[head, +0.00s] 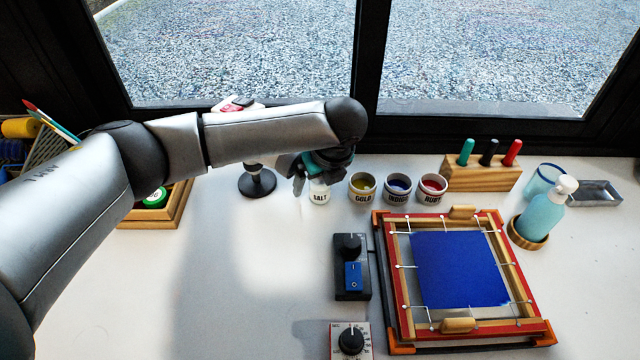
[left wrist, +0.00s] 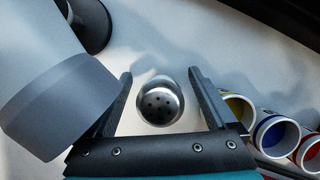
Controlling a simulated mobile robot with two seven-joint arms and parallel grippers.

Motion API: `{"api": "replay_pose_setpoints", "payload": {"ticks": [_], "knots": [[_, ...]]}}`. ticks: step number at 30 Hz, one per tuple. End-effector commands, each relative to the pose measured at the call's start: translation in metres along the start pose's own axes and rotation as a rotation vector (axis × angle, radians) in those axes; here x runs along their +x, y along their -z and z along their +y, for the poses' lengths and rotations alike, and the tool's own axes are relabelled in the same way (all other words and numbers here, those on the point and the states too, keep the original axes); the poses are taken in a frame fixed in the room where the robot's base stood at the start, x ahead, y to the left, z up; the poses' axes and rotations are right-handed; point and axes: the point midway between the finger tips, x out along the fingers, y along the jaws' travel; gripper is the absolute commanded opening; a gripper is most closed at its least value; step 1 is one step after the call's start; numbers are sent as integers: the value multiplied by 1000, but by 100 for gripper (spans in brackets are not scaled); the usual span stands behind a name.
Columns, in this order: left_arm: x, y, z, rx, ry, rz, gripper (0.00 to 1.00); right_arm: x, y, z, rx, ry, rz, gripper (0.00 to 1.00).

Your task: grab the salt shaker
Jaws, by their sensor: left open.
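The salt shaker is a white jar labelled SALT (head: 319,194) standing on the white table left of the paint pots; its upper part is hidden by my gripper in the head view. In the left wrist view its round metal top with holes (left wrist: 160,101) shows between my fingers. My left gripper (head: 309,184) is open, with one finger on each side of the shaker; in the left wrist view (left wrist: 160,80) gaps show between both fingers and the metal top. My right gripper is not in view.
Pots labelled GOLD (head: 362,187), INDIGO (head: 397,190) and RUBY (head: 432,189) stand close right of the shaker. A round black stand base (head: 257,183) is to its left. A control box (head: 351,266) and a framed blue silk (head: 458,270) lie in front.

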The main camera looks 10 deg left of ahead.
Motion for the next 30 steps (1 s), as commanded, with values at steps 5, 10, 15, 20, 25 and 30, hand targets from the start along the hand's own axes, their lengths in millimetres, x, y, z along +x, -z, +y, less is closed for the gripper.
{"api": "replay_pose_setpoints", "payload": {"ticks": [5,10,15,20,25,30], "knots": [[0,0,0,0,0,0,72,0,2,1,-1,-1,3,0],[-1,0,0,0,0,0,53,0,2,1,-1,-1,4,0],[-1,0,0,-1,0,0,34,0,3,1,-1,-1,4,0],[-1,0,0,-1,0,0,16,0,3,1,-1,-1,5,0],[-1,0,0,-1,0,0,0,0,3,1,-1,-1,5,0],[-1,0,0,-1,1,-1,0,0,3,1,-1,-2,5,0]]}}
